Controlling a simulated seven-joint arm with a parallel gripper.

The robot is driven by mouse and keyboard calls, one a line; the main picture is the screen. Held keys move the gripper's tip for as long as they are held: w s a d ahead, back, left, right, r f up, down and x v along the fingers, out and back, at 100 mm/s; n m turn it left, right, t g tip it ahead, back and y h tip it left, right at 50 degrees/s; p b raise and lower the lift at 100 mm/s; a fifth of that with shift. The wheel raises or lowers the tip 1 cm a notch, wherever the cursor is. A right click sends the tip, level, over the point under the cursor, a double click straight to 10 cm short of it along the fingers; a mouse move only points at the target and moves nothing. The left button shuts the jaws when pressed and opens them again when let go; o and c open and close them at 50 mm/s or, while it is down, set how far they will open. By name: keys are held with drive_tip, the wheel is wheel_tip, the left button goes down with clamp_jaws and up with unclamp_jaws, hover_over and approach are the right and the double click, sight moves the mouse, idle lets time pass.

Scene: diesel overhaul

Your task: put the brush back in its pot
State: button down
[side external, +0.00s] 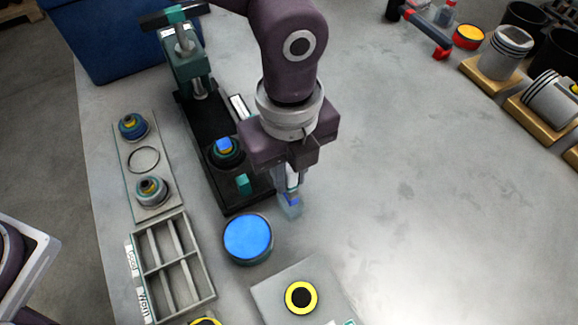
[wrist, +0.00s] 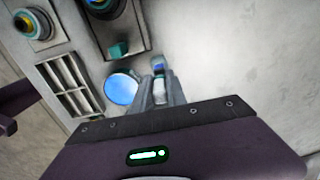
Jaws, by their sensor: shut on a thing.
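My gripper (side external: 290,188) points down over the bench, right of the round blue-topped pot (side external: 248,238), and is shut on the brush (side external: 292,181). The brush has a white handle, which shows between the fingers in the wrist view (wrist: 161,91). Below the fingers are a dark blue band and a pale, translucent bluish end. I cannot tell whether that pale end is bristles or a small clear vessel around them. The pot has a dark rim and a flat blue face; it is left of the fingers in the wrist view (wrist: 122,89). The brush is apart from it.
A black-based fixture (side external: 240,200) with a blue-topped part stands left of my gripper. Left of it are a plate of injector-like parts (side external: 153,166) and a divided tray (side external: 202,265). A grey plate with a yellow ring (side external: 301,297) lies in front.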

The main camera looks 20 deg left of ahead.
drive_tip(key=shift+f, duration=1.85)
drive_tip(key=c, duration=1.3)
unclamp_jaws()
drive_tip(key=shift+o, duration=0.2)
drive_tip(key=shift+o, duration=1.2)
drive_tip(key=shift+r, duration=3.5)
